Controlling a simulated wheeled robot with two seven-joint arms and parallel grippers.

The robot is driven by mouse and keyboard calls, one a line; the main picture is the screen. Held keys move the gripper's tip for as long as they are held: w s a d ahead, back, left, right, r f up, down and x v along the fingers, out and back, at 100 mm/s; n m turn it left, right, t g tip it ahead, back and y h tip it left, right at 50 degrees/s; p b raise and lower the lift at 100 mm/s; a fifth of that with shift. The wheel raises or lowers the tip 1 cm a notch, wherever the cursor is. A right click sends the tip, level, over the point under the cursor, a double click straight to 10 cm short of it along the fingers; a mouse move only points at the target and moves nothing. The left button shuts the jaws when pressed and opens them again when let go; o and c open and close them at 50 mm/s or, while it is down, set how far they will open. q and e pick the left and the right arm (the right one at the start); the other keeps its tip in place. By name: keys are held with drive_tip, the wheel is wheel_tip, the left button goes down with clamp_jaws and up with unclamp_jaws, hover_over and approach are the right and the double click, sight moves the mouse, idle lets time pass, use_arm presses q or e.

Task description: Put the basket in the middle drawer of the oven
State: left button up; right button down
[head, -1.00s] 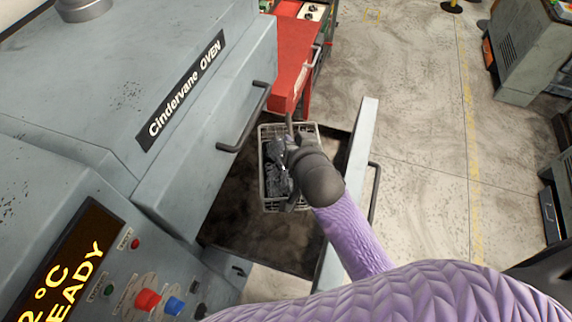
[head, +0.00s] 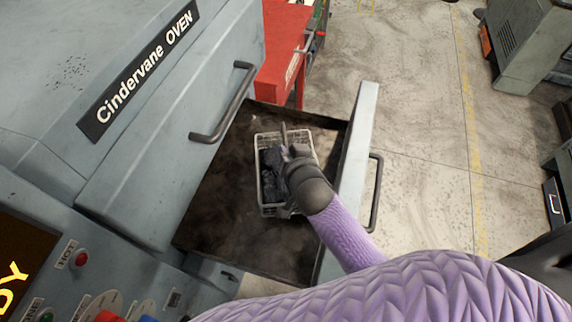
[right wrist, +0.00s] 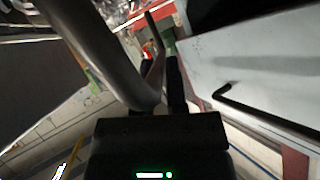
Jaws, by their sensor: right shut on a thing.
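The light grey wire basket (head: 268,206) with dark contents is over the open, dark-floored oven drawer (head: 225,215) in the head view. The drawer's front panel is to the right of the basket. My right gripper (head: 286,160) is shut on the basket and partly hides its right side. In the right wrist view a thick grey bar, seemingly the basket's handle (right wrist: 115,55), runs close to the fingers. Whether the basket touches the drawer floor I cannot tell. My left gripper is out of view.
The grey Cindervane oven (head: 150,130) fills the left, with a handle (head: 222,105) on its closed upper front. A control panel (head: 75,275) is at lower left. A red cabinet (head: 285,50) stands behind the drawer. The floor to the right is largely clear.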

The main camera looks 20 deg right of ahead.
wheel_tip(320, 180, down, 4)
drive_tip(key=shift+r+b, duration=0.15)
drive_tip(key=shift+b, duration=0.45)
drive_tip(key=c, duration=0.7)
unclamp_jaws()
drive_tip(key=shift+o, duration=0.2)
drive_tip(key=p+v, duration=0.2)
drive_tip(key=v, duration=1)
drive_tip(key=shift+p, duration=0.35)
